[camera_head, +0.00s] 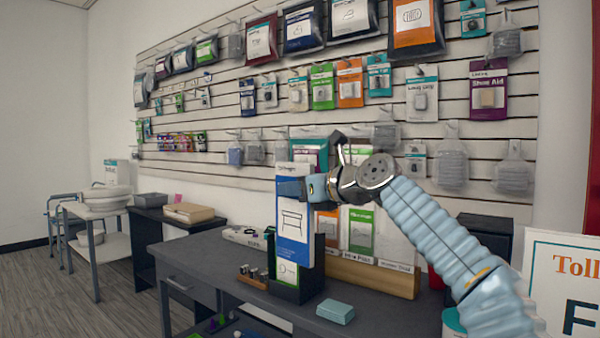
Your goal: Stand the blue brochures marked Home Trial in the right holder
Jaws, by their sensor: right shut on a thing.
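My right gripper (308,188) is shut on a blue and white brochure (292,222) with a line drawing of a bench-like item. The brochure is upright, its print too small to read surely. Its lower part is in front of or inside a dark upright holder (318,278) on the desk; I cannot tell how deep it sits. A white and green brochure (287,273) shows low in that holder. Behind and to the right, a wooden holder (375,279) bears upright brochures, one green and white (360,232) and one orange (328,226). My left gripper is out of view.
The dark desk (205,256) carries a teal box (335,311) before the holder and a small wooden stand (254,276) to its left. A slatwall with hanging packs rises behind. A printed sign (565,285) stands at the right. The desk's left part is mostly clear.

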